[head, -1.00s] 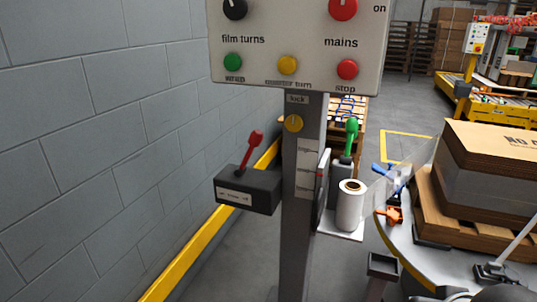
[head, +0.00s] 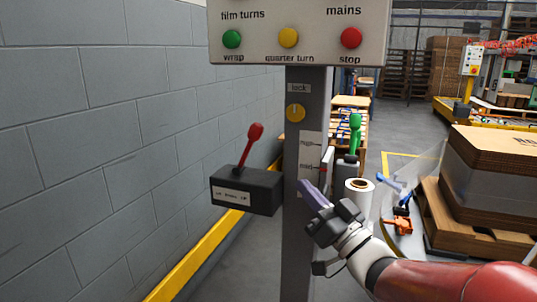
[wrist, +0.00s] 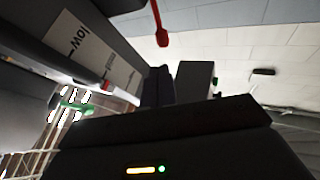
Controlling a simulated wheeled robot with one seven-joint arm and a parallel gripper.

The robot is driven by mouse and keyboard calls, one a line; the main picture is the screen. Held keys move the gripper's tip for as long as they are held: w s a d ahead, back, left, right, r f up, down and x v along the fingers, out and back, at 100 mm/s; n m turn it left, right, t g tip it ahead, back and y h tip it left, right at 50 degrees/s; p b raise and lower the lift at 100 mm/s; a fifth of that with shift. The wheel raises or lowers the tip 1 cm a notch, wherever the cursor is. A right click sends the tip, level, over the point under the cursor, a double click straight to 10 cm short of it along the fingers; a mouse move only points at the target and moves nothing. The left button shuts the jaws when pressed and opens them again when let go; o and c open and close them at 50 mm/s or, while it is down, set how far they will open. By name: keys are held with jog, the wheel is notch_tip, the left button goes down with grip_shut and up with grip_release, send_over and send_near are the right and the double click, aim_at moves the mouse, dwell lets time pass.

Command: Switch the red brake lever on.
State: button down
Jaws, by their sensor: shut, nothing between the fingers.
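The red brake lever (head: 249,148) rises from a dark box (head: 247,190) on the left side of the grey post, its knob up and leaning slightly right. The lever also shows in the wrist view (wrist: 161,36), at the top middle. My gripper (head: 312,193) is shut and empty. It is in front of the post, to the right of the lever's box and lower than the knob, apart from the lever. In the wrist view my gripper's fingers (wrist: 160,86) show dark at the middle.
The control panel (head: 297,30) with several buttons tops the post (head: 297,260). A yellow lock knob (head: 295,113) is on the post. A green lever (head: 355,135) and a film roll (head: 357,192) stand right of it. A block wall (head: 100,150) bounds the left.

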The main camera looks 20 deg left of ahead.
jog(key=shift+s+a, duration=0.1)
jog(key=shift+r, duration=0.1)
jog(key=p, duration=0.2)
send_near(259, 136)
jog(key=x, duration=0.7)
dwell(0.4)
